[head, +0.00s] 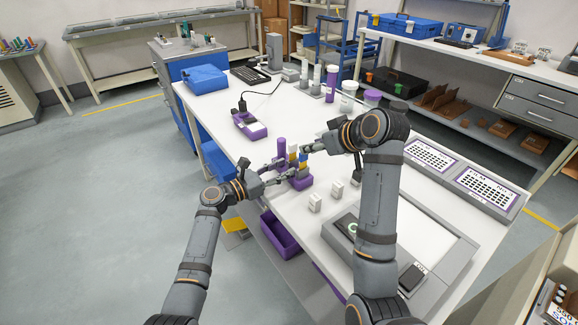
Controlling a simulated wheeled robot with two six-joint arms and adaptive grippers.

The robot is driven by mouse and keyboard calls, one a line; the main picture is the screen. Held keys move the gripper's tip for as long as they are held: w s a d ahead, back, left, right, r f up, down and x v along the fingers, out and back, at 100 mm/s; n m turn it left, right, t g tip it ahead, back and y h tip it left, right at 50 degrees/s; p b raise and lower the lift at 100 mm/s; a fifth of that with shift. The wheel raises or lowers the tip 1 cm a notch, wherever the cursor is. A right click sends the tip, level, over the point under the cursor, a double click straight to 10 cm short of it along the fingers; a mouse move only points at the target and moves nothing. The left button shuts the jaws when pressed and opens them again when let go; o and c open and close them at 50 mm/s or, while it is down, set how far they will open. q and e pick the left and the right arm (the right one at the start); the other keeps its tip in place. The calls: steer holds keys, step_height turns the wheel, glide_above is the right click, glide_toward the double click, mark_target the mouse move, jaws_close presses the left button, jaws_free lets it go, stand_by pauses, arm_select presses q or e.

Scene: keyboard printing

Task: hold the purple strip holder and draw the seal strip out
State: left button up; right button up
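The purple strip holder (301,183) stands on the white table near its left edge, with small yellow and blue parts showing above it. My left gripper (284,173) is at the holder's left side, its two fingers apart and their tips close to it; contact is too small to make out. My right gripper (302,154) comes in from the right above the holder, close to the upright coloured parts. Its fingertips are small and partly mixed with those parts, so I cannot tell whether it holds the seal strip. The strip itself is not clearly distinguishable.
A purple cylinder (282,147) stands just behind the holder. Small white blocks (315,203) stand to the right, near a grey device (427,240). A purple bin (281,235) is below the table's left edge.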

mark_target(295, 146)
arm_select(q)
steer(key=x, duration=0.4)
steer(key=shift+d, duration=0.1)
jaws_close()
arm_select(e)
steer(key=shift+o, duration=1.3)
steer(key=shift+a, duration=0.1)
steer(key=shift+o, duration=0.2)
steer(key=w+a+r+g+h, duration=0.2)
steer(key=w+r+g, duration=0.1)
steer(key=w+g, duration=0.1)
steer(key=shift+a+h, duration=0.4)
steer(key=shift+s+r+g+h, duration=0.2)
steer(key=shift+r+g+h, duration=0.2)
steer(key=shift+r, duration=0.05)
steer(key=x, duration=1.2)
steer(key=shift+w, duration=0.15)
